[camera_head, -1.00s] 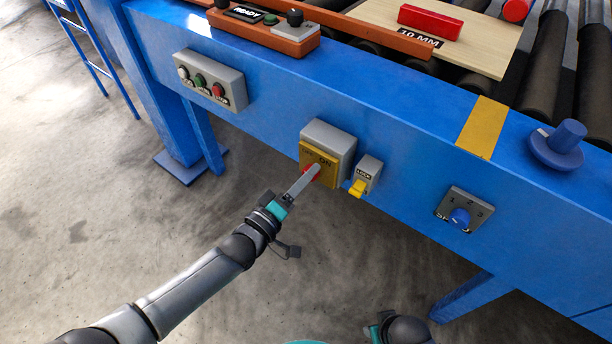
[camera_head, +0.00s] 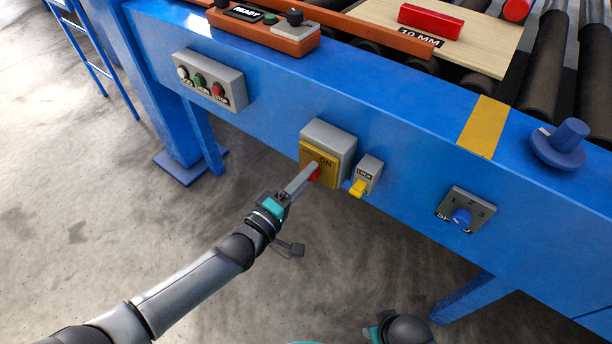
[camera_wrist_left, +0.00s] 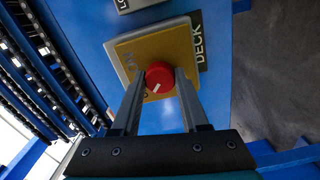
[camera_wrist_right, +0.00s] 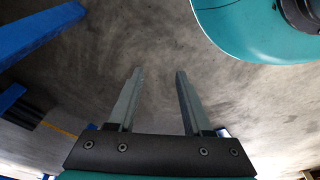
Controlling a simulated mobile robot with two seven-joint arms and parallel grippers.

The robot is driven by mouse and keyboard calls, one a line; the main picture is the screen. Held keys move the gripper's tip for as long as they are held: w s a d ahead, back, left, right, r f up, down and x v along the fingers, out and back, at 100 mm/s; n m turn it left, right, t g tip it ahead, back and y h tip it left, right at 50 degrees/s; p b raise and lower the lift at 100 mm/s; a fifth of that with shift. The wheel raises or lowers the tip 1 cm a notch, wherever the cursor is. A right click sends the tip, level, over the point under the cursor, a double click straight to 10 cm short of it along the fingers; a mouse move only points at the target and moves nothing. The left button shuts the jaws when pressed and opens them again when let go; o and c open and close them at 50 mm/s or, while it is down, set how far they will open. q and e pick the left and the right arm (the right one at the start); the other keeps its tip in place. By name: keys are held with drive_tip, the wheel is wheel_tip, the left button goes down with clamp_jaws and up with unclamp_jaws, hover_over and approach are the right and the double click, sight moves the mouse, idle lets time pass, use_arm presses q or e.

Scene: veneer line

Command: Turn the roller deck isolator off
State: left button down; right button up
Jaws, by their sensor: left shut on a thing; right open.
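The roller deck isolator is a grey box with a yellow plate (camera_head: 328,158) on the blue frame's side. Its red knob (camera_head: 315,174) also shows in the left wrist view (camera_wrist_left: 159,74), with a white mark on its face. My left gripper (camera_head: 311,170) is shut on the knob, one finger on each side. In the left wrist view the plate (camera_wrist_left: 172,43) sits beside a dark DECK label (camera_wrist_left: 199,40). ON can be read on the plate; the fingers hide part of the other lettering. My right gripper (camera_wrist_right: 158,73) is open and empty over the floor.
A grey LOCK box with a yellow tab (camera_head: 358,188) sits close right of the isolator. A push-button box (camera_head: 211,80) is to the left, a blue speed knob (camera_head: 460,218) to the right. The rollers and a board (camera_head: 480,45) lie above. Floor below is open.

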use_arm(q)
drive_tip(key=shift+c, duration=2.1)
unclamp_jaws()
use_arm(e)
drive_tip(key=shift+w+r, duration=0.1)
drive_tip(key=shift+w, duration=0.15)
use_arm(q)
drive_tip(key=shift+s, duration=0.15)
use_arm(e)
drive_tip(key=shift+w+r, duration=0.1)
drive_tip(key=shift+w, duration=0.05)
use_arm(q)
drive_tip(key=p+v, duration=0.3)
drive_tip(key=v, duration=1.2)
drive_tip(key=shift+p, duration=0.35)
use_arm(e)
drive_tip(key=s+d+f, duration=0.3)
drive_tip(key=s+f, duration=0.1)
drive_tip(key=f, duration=0.2)
drive_tip(key=shift+s+d, duration=0.3)
